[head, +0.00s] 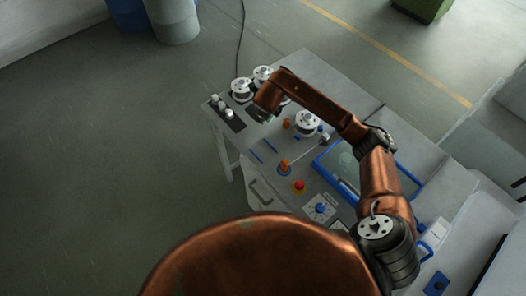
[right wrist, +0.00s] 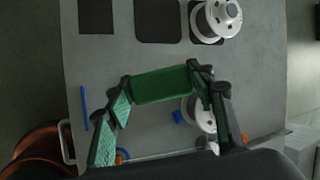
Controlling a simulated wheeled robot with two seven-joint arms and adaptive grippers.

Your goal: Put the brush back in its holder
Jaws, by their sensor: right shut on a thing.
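My right gripper (head: 258,114) hangs over the far left part of the grey worktop. In the right wrist view its two fingers (right wrist: 161,84) are shut on the ends of a plain green block, which I take to be the brush (right wrist: 162,85). No bristles show, and the brush is mostly hidden by the gripper in the head view. It is held above the worktop, apart from the spools. I cannot clearly make out which thing is the brush holder. My left gripper is not in view.
The worktop (head: 308,68) carries several white spools (head: 307,122), dark square mats (right wrist: 158,27), an orange knob (head: 285,167), a red button (head: 299,186) and a blue-framed panel (head: 322,166). Small metal parts (head: 228,113) stand at the left edge. The far end of the top is clear.

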